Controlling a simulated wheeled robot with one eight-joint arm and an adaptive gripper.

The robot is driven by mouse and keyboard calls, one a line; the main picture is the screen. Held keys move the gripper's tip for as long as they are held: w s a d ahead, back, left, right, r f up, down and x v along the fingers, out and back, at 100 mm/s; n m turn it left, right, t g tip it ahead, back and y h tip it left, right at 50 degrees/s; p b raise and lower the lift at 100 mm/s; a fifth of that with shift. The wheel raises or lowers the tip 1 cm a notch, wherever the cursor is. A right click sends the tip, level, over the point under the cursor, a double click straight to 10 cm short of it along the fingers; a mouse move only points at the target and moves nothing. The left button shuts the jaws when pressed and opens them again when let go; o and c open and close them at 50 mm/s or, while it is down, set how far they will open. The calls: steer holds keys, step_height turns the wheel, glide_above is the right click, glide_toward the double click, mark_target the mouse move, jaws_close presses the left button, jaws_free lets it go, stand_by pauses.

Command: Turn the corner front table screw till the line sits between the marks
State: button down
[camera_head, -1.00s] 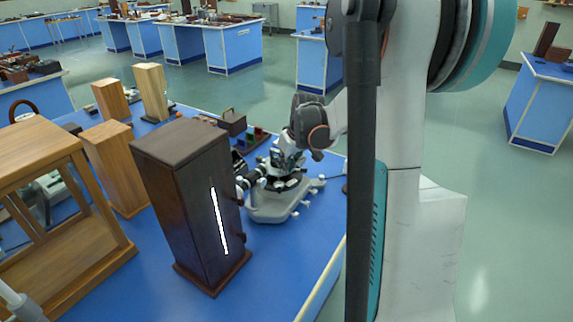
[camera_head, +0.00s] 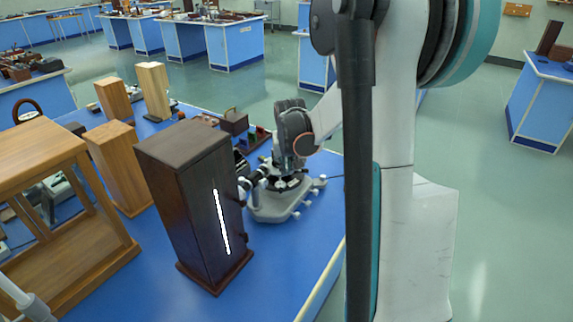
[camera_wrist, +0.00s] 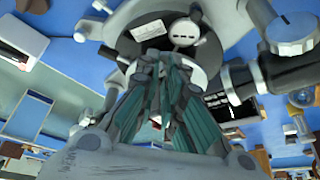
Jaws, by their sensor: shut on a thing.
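The spectrometer (camera_head: 278,207) stands on the blue bench with a grey base and a dark round table on top. In the wrist view its dark table (camera_wrist: 120,45) carries a pale label plate (camera_wrist: 148,32) and a small white round dial (camera_wrist: 185,32) with short dark marks, too small to read. My gripper (camera_wrist: 160,62) is at the near edge of this table, its fingers closed together. The corner front table screw is hidden between the fingertips. In the head view my wrist hangs over the spectrometer and hides the fingertips.
A tall dark box (camera_head: 190,220) with a bright vertical slit stands close left of the spectrometer. Wooden blocks (camera_head: 118,168) and a wooden frame (camera_head: 35,150) stand further left. Telescope parts with a silver knob (camera_wrist: 290,32) lie close right of my gripper in the wrist view.

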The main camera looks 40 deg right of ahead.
steer(key=shift+s+f, duration=0.15)
steer(key=c, duration=1.7)
jaws_free()
steer(key=shift+o, duration=0.2)
steer(key=shift+r, duration=0.2)
steer(key=v, duration=1.1)
steer(key=shift+r, duration=0.4)
